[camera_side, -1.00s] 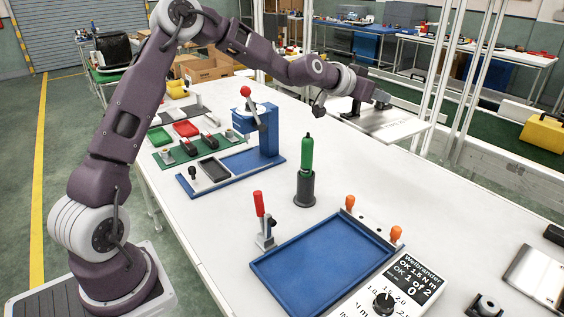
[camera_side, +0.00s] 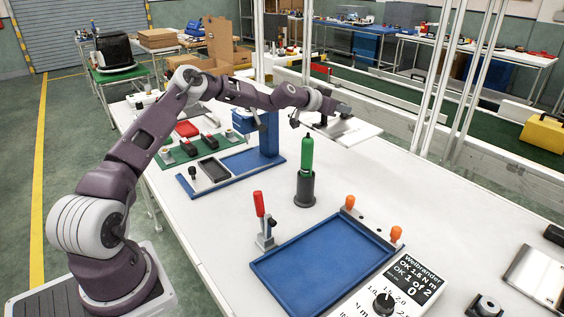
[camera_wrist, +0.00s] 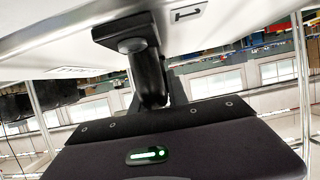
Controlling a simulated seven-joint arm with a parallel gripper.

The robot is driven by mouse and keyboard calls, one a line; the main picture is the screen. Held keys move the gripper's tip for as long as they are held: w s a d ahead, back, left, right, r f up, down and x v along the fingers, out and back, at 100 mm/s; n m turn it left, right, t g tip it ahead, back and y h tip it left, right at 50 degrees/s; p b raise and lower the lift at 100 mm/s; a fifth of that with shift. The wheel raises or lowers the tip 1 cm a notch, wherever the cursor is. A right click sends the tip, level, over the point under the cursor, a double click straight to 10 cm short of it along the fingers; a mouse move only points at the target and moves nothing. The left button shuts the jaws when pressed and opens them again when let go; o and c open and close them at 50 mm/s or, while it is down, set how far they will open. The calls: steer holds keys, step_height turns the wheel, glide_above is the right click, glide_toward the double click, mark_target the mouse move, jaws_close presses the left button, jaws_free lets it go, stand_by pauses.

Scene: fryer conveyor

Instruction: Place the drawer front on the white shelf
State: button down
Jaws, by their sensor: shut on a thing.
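The drawer front is a flat white panel (camera_side: 360,137) in the side view, held level below my wrist at the far side of the white table. In the wrist view the panel (camera_wrist: 50,40) fills the top, with a dark printed mark on it. My gripper (camera_wrist: 148,75) is shut on the black handle (camera_wrist: 120,28) of the panel. In the side view my gripper (camera_side: 325,120) is small and its fingers are hard to make out. I cannot tell whether the panel touches anything underneath. I cannot clearly pick out the white shelf.
A green-handled tool (camera_side: 306,155) stands upright in a dark holder, near the panel in the picture. A blue press (camera_side: 268,140) stands to its left. A blue tray (camera_side: 320,262) and a red-handled clamp (camera_side: 262,220) are in front. White posts (camera_side: 430,90) rise behind the table.

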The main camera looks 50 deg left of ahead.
step_height(320, 180, down, 17)
steer(key=shift+f, duration=0.15)
steer(key=shift+f, duration=0.15)
steer(key=c, duration=1.3)
jaws_free()
steer(key=s+r, duration=0.2)
steer(key=shift+s+r, duration=0.4)
steer(key=shift+o, duration=0.5)
step_height(320, 180, up, 6)
steer(key=shift+f, duration=0.2)
